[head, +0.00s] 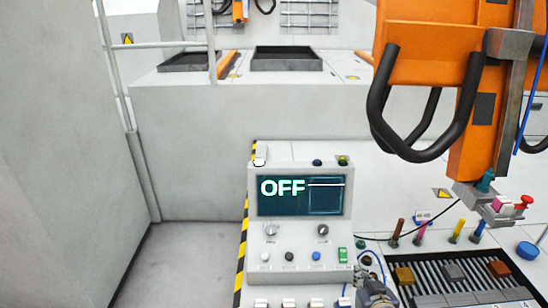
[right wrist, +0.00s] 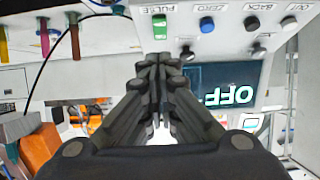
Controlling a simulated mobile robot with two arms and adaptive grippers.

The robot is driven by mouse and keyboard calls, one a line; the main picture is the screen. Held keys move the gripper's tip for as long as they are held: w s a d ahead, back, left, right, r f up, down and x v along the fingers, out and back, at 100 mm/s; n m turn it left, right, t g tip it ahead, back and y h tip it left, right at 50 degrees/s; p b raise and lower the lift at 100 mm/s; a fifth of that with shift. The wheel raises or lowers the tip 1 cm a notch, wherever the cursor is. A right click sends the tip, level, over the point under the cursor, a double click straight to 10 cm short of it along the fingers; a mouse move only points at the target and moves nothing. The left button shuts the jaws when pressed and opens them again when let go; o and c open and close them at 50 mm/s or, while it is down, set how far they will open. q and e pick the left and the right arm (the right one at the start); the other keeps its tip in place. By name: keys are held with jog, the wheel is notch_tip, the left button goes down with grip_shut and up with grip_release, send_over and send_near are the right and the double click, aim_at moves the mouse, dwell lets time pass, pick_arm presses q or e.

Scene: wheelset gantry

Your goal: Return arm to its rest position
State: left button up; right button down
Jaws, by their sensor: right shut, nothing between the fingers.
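My right gripper (head: 376,296) shows at the bottom edge of the head view, just right of the control console's lower front. In the right wrist view its dark fingers (right wrist: 158,66) are together with nothing between them. The grey console (head: 258,235) has a dark screen (head: 330,208) reading OFF. The console also shows upside down in the right wrist view, with its green PULSE button (right wrist: 162,28) beyond the fingertips. Whether the fingers touch the console cannot be told. My left gripper is not in view.
An orange gantry arm (head: 430,55) with black hoses hangs at the upper right. A slatted tray (head: 450,290) with coloured blocks lies right of the gripper, with several coloured pegs behind it. A grey wall (head: 50,160) stands left, and the floor (head: 190,265) beside it is clear.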

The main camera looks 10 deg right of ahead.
jog(key=s+a+f+n+g+y, duration=0.1)
jog(key=s+a+n+g, duration=0.15)
jog(key=s+a, duration=0.4)
jog(key=s+a+f+n+g+y, duration=0.1)
jog(key=s+a+g, duration=0.25)
jog(key=s, duration=0.65)
jog(key=s+a+f+n+g+y, duration=0.1)
jog(key=s+a+g, duration=0.2)
jog(key=s+a, duration=0.35)
jog(key=s+d+f+g+b, duration=0.1)
jog(key=s+f+b, duration=0.1)
jog(key=f, duration=1.4)
jog(key=s+d+f+g+b, duration=0.1)
jog(key=f, duration=1.4)
pick_arm(q)
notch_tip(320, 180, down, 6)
jog(key=b, duration=0.2)
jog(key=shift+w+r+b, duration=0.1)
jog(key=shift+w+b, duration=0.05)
jog(key=shift+b, duration=0.25)
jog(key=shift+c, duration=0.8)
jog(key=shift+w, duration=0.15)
pick_arm(e)
jog(key=s+d+f, duration=0.3)
jog(key=s+f, duration=1.3)
jog(key=f, duration=0.1)
jog(key=shift+s+f+g, duration=0.15)
jog(key=shift+s+g, duration=0.2)
jog(key=shift+g, duration=0.05)
